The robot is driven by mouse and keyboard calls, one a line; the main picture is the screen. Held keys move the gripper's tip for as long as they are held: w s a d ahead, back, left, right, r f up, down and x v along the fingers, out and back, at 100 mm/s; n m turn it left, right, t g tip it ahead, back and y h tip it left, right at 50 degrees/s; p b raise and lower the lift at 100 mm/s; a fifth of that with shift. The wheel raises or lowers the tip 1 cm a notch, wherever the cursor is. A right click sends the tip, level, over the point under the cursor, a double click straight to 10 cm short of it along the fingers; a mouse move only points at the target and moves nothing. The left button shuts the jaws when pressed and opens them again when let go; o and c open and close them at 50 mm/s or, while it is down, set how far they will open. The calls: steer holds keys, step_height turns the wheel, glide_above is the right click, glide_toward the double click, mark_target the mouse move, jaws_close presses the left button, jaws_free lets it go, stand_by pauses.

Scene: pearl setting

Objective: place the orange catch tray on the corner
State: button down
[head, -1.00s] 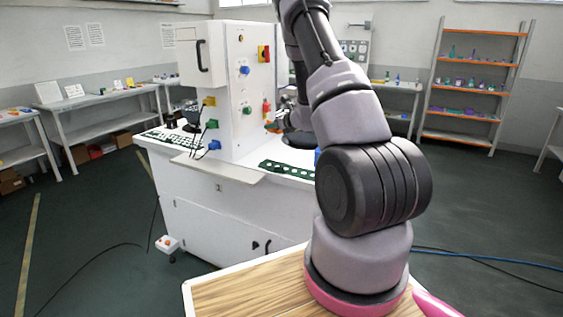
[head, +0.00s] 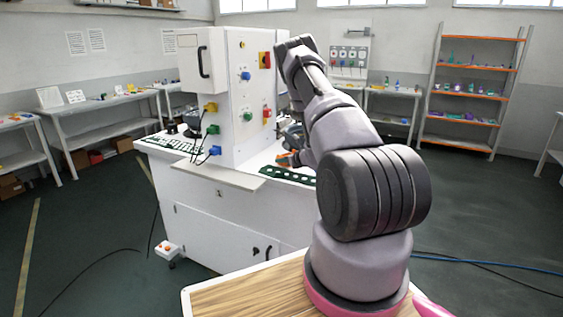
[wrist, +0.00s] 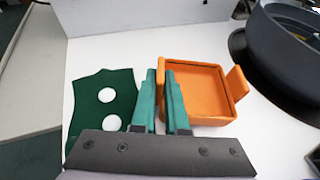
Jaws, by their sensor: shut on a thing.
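The orange catch tray (wrist: 198,88) is a shallow square tray with raised tabs, seen in the wrist view over the white tabletop (wrist: 130,50). My gripper (wrist: 164,76) has teal fingers, shut on the tab at the tray's left side. I cannot tell whether the tray touches the tabletop. In the head view a small orange part of the tray (head: 287,159) shows beside the white cabinet, and my arm hides most of the gripper. A corner of the tabletop (wrist: 72,42) shows at the upper left of the wrist view.
A green plate with round holes (wrist: 102,100) lies left of my fingers. A dark round bowl (wrist: 285,45) stands close to the tray's right. The white control cabinet (head: 238,90) rises from the table. White tabletop is bare beyond the tray.

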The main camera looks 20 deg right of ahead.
steer(key=shift+f, duration=0.2)
steer(key=c, duration=0.9)
jaws_free()
steer(key=shift+c, duration=0.2)
